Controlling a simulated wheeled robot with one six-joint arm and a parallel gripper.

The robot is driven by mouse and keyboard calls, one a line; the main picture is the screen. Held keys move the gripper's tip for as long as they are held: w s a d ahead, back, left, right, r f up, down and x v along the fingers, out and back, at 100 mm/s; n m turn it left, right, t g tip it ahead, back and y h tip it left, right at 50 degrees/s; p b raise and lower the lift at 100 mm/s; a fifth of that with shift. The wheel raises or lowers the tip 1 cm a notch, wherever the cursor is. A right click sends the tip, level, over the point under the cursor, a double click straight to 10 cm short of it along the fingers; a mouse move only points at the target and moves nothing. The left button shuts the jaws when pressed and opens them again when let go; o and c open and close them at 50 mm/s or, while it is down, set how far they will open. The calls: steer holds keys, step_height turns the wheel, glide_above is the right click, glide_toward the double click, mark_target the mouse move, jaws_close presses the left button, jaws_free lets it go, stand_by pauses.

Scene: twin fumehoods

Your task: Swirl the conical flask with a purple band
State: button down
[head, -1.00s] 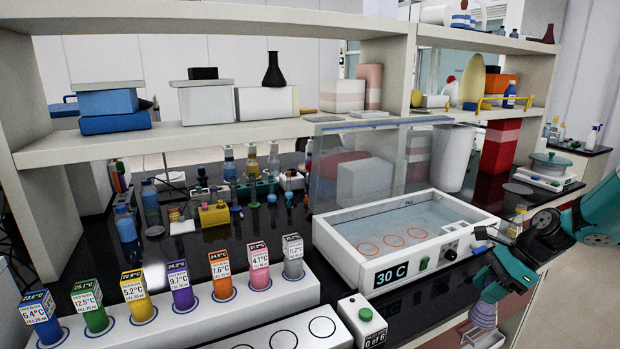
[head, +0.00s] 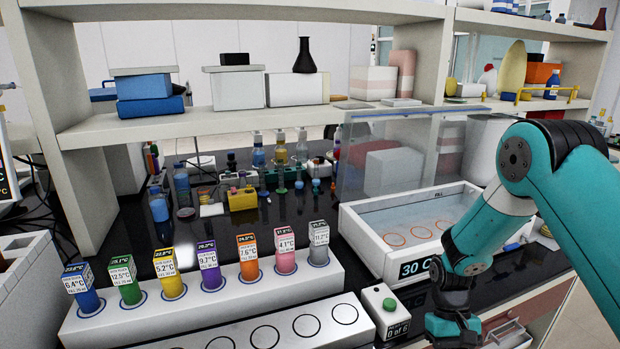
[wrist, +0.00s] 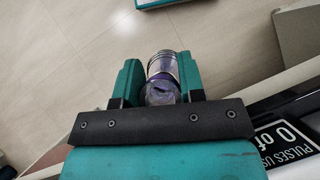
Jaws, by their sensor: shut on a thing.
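The conical flask (wrist: 162,70) shows in the wrist view as clear glass seen from above, with purple on it. It sits between the two teal fingers of my gripper (wrist: 160,82), which is shut on it. Floor shows around and beyond it, so it hangs in front of the bench edge. In the head view my arm comes in from the right and its wrist (head: 455,325) is at the bottom edge. The flask and fingertips are not visible there.
A white rack (head: 215,294) holds several coloured labelled vials. A second rack (head: 300,310) with empty circles lies in front. A box with a green button (head: 388,304) stands left of my wrist. A water bath (head: 362,243) reading 30 C is behind my arm.

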steer(key=shift+d, duration=0.3)
steer(key=a, duration=0.4)
steer(key=d, duration=0.4)
steer(key=shift+d, duration=0.45)
steer(key=shift+a, duration=0.35)
steer(key=shift+d, duration=0.15)
steer(key=shift+f, duration=0.1)
